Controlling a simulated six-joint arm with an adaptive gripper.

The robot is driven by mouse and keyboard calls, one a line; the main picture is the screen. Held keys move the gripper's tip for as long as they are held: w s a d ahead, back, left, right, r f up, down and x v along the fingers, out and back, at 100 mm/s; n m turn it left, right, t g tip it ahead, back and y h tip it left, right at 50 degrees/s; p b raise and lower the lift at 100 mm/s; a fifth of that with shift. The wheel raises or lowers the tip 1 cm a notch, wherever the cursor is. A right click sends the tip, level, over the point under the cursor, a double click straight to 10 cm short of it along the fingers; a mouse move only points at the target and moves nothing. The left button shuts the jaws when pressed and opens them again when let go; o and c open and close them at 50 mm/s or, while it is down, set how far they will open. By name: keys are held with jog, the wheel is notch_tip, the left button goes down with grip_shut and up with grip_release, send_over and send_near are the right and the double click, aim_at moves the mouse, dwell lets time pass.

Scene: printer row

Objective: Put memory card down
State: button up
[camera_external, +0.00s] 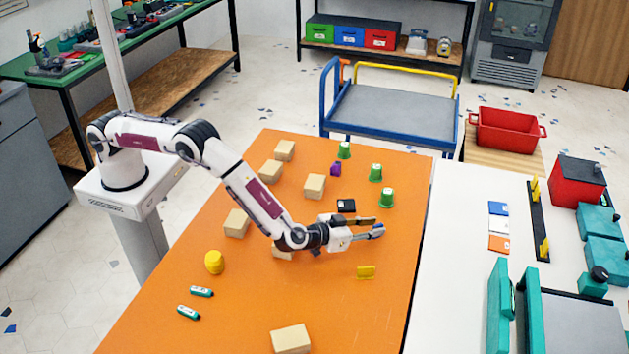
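My gripper (377,226) is low over the orange table, right of its middle, and points right. Its two fingers look spread, with a gap between them. The lower fingertip looks bluish; I cannot tell whether that is the finger itself or something small against it.
Green cups (387,198), a purple piece (336,169) and wooden blocks (315,186) stand behind the gripper. A yellow piece (366,272) is in front. Blue, white and orange cards (498,226) lie on the white table. The orange table's front right is clear.

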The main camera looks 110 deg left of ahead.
jog(key=shift+r, duration=0.15)
jog(key=shift+v, duration=1.25)
jog(key=v, duration=0.2)
jog(key=shift+s+d+r, duration=0.2)
jog(key=shift+r, duration=0.1)
notch_tip(320, 180, up, 7)
jog(key=shift+f, duration=0.2)
